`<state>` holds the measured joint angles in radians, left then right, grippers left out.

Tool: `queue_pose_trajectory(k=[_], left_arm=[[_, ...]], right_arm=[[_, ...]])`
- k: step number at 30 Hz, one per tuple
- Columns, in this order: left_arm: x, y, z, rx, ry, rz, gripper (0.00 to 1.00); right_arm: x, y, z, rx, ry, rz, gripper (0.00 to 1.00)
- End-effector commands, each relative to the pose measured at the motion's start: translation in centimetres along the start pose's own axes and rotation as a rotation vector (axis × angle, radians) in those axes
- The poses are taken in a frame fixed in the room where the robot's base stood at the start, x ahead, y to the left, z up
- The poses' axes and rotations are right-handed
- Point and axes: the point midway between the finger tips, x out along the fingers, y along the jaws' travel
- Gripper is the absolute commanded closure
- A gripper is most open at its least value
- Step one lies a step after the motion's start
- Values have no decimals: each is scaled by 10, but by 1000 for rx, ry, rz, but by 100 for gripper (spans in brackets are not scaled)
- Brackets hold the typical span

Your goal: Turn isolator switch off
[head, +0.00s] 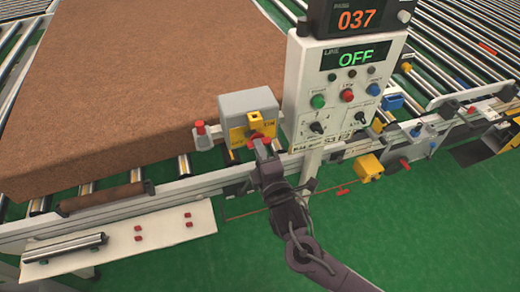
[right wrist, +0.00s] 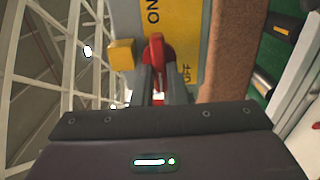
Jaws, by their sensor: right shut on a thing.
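The isolator switch is a grey box (head: 247,103) with a yellow plate (head: 236,136) on its front, beside the control panel in the head view. Its red handle (right wrist: 155,52) shows in the right wrist view, between ON and OFF lettering on the yellow plate (right wrist: 182,15). My right gripper (head: 260,142) is at the front of the box. In the right wrist view its two fingers (right wrist: 155,75) are shut on the red handle and cover part of it. The handle's exact setting is hard to tell. My left gripper is not in view.
The control panel (head: 333,110) reads LINE OFF, with a 037 display (head: 356,19) above. A large brown mattress (head: 130,75) lies on the rollers behind. A red-capped post (head: 201,133) stands left of the switch box. Green floor (head: 430,215) is open at the front right.

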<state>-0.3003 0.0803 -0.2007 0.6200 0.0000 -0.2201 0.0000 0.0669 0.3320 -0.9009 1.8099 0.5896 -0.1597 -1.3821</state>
Motion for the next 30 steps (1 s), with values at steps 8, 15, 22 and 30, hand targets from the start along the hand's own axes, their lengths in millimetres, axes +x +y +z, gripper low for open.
queue_pose_trajectory(k=[8, 15, 22, 30], left_arm=[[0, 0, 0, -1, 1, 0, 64], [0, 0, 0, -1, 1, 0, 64], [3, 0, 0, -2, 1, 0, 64], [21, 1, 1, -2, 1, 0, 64]], right_arm=[[1, 2, 2, -3, -3, 4, 81], [0, 1, 1, -1, -1, 2, 65], [-5, -2, 0, -1, 0, 0, 65], [-48, -4, 1, 1, 0, 0, 65]])
